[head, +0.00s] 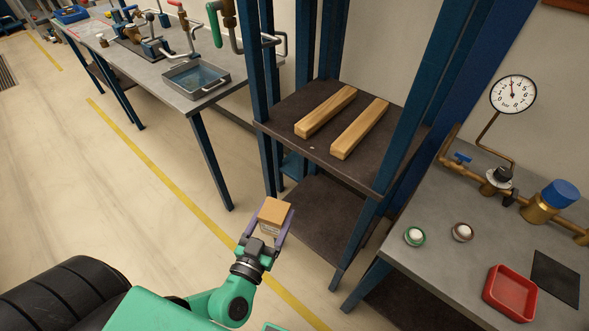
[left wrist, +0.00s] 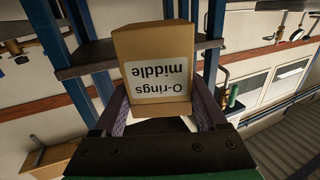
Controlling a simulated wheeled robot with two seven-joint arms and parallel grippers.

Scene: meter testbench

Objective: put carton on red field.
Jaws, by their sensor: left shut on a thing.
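The carton (head: 274,213) is a small brown box with a white label. In the left wrist view the carton (left wrist: 153,45) shows the label "O-rings middle", upside down in the picture. My left gripper (head: 268,228) is shut on it, one finger on each side, and holds it in the air over the floor in front of the shelf rack. No red field can be made out for sure; a thin red edge (head: 66,27) shows at the far end of the left bench. My right gripper is not in view.
The rack's shelf (head: 290,104) bears two wooden bars (head: 326,111). The right bench (head: 420,270) holds a red tray (head: 510,294), a black mat (head: 556,279), two small round parts and piping with a gauge (head: 512,94). The left bench holds a metal tray (head: 196,78) and valves.

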